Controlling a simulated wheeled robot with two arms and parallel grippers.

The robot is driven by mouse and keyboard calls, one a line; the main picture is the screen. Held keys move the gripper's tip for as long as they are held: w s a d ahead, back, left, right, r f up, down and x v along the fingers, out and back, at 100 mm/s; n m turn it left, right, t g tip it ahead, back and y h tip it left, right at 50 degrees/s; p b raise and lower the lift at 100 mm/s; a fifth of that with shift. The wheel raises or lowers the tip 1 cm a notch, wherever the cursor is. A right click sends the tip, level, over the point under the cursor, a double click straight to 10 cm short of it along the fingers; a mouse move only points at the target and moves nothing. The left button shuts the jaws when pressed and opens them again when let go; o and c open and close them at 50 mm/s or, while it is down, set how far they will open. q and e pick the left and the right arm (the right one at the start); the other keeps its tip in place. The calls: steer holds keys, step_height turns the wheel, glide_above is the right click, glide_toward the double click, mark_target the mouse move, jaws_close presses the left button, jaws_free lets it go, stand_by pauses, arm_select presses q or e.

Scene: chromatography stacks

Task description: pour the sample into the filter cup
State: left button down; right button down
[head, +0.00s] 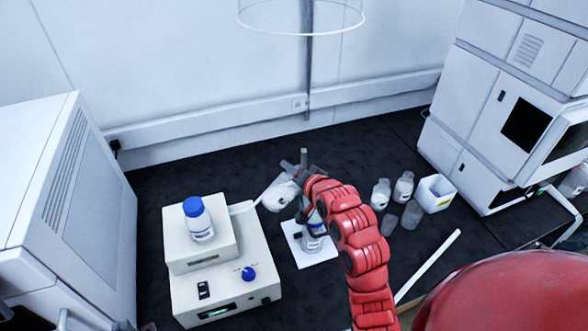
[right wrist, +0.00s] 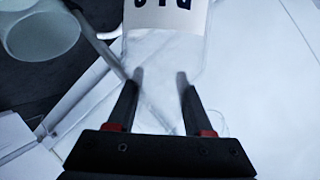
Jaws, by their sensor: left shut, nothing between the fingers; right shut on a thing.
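In the right wrist view, my right gripper (right wrist: 162,82) is shut on a clear bottle (right wrist: 158,55) with a white label and dark lettering. A labelled clear vessel (head: 314,243) stands on a white pad (head: 322,258), partly hidden by a red arm. A round, pale open cup (right wrist: 40,38) shows at the right wrist view's upper left.
A pale instrument (head: 215,285) bears a blue-capped bottle (head: 199,222) at the left. Several small bottles (head: 381,194) and a white open box (head: 436,193) stand at the right. Large machines flank the dark bench (head: 160,185). A white strip (head: 430,265) lies at the front right.

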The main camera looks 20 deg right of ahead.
steer(key=shift+f+m+y, duration=0.3)
steer(key=shift+m, duration=0.1)
steer(key=shift+f, duration=0.1)
stand_by(0.3)
steer(key=shift+f+m+y, duration=0.25)
steer(key=shift+m+y, duration=0.05)
steer(key=shift+m, duration=0.1)
steer(key=shift+f+b, duration=0.1)
steer(key=shift+b, duration=0.25)
steer(key=shift+f+m, duration=0.35)
steer(key=shift+m, duration=0.05)
steer(key=shift+d+f+m+y+b, duration=0.1)
steer(key=shift+f+m+y+b, duration=0.3)
steer(key=shift+y+b, duration=0.15)
